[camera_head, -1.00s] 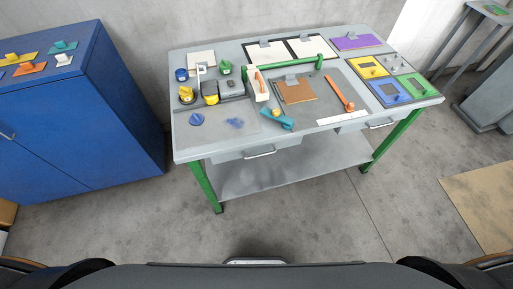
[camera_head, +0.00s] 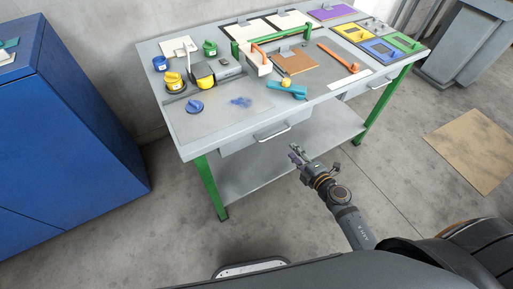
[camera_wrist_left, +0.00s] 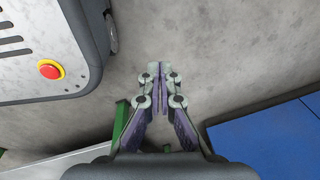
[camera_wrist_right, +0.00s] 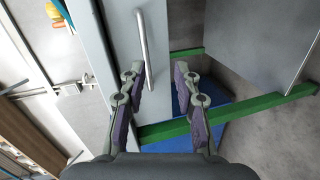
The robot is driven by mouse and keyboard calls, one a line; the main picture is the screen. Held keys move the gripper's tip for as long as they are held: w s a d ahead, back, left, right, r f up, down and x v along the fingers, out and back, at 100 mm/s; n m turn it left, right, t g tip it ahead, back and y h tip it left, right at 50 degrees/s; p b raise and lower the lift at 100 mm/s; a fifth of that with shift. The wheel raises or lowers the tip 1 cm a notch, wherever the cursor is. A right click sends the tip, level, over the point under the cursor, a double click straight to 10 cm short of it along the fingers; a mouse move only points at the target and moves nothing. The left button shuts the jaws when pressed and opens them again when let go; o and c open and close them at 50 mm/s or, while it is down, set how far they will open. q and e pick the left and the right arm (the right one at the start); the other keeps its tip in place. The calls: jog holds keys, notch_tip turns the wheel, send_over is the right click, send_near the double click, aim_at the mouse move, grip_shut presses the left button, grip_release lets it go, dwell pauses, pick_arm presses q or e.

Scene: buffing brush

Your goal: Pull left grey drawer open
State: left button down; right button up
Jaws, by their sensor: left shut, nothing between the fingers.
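The left grey drawer (camera_head: 240,143) sits under the front edge of the workbench, with a pale bar handle (camera_head: 272,133) on its front. It looks closed. My right gripper (camera_head: 295,152) is in front of and below this handle, apart from it. In the right wrist view the right gripper (camera_wrist_right: 155,72) is open and empty, with the bar handle (camera_wrist_right: 143,50) just ahead between the lines of its fingers. My left gripper (camera_wrist_left: 160,70) is shut and empty over bare floor in the left wrist view; the head view does not show it.
The workbench (camera_head: 205,138) has green legs and a lower shelf (camera_head: 250,180). Brushes, pots and panels cover its top. A second drawer (camera_head: 358,88) is at the right. A blue cabinet (camera_head: 75,120) stands at the left. The floor in front is clear.

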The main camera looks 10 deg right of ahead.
aim_at(276, 134)
pick_arm(q)
jog(key=shift+s+d+f, duration=0.15)
jog(key=shift+d+f, duration=0.45)
jog(key=shift+d, duration=0.35)
pick_arm(e)
jog(key=shift+n+y, duration=0.5)
jog(key=shift+n, duration=0.4)
jog(key=x, duration=0.3)
jog(key=r+x, duration=0.1)
jog(key=x, duration=0.3)
jog(key=a+r+x, duration=0.1)
jog(key=x, duration=0.2)
jog(key=shift+w+a, duration=0.2)
jog(key=shift+w, duration=0.2)
pick_arm(q)
jog(key=shift+d, duration=0.1)
pick_arm(e)
grip_shut()
